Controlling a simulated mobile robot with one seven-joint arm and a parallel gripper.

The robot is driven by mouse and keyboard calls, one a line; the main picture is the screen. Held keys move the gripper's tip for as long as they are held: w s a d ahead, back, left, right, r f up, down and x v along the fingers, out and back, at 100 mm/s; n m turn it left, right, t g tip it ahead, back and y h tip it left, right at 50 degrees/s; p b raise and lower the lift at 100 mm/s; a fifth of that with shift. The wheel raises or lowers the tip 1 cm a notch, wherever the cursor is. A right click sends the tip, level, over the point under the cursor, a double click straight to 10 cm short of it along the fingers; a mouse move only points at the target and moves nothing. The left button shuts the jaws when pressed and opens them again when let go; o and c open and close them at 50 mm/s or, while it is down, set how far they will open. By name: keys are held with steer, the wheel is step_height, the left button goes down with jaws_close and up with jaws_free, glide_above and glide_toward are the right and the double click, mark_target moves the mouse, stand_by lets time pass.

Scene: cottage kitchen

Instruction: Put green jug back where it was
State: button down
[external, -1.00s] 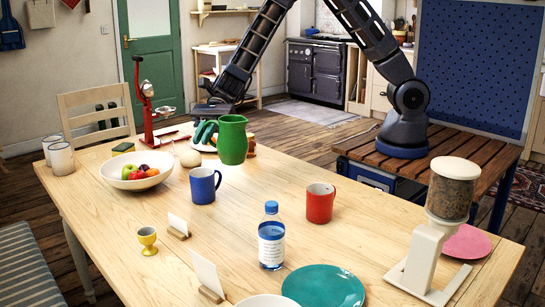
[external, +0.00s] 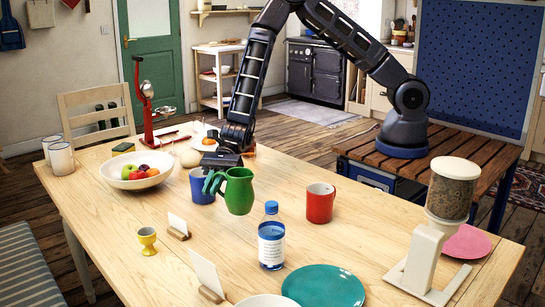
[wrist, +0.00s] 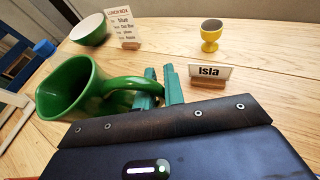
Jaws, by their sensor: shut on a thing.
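The green jug (external: 239,192) is over the middle of the table, between the blue mug (external: 201,186) and the water bottle (external: 271,240). My gripper (external: 212,182) is shut on its handle, at the jug's left side. In the wrist view the jug (wrist: 68,92) lies left of the teal fingertips (wrist: 160,88), with its open mouth showing and its handle reaching between them. The jug looks slightly tilted. I cannot tell whether its base touches the table. The blue mug is partly hidden behind the gripper and jug.
A red mug (external: 320,204) stands to the right, a teal plate (external: 324,287) in front. A yellow egg cup (external: 147,240) and name cards (external: 178,227) stand front left. A fruit bowl (external: 129,183) is farther left.

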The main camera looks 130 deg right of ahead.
steer(key=shift+f, duration=3)
steer(key=c, duration=1.5)
jaws_free()
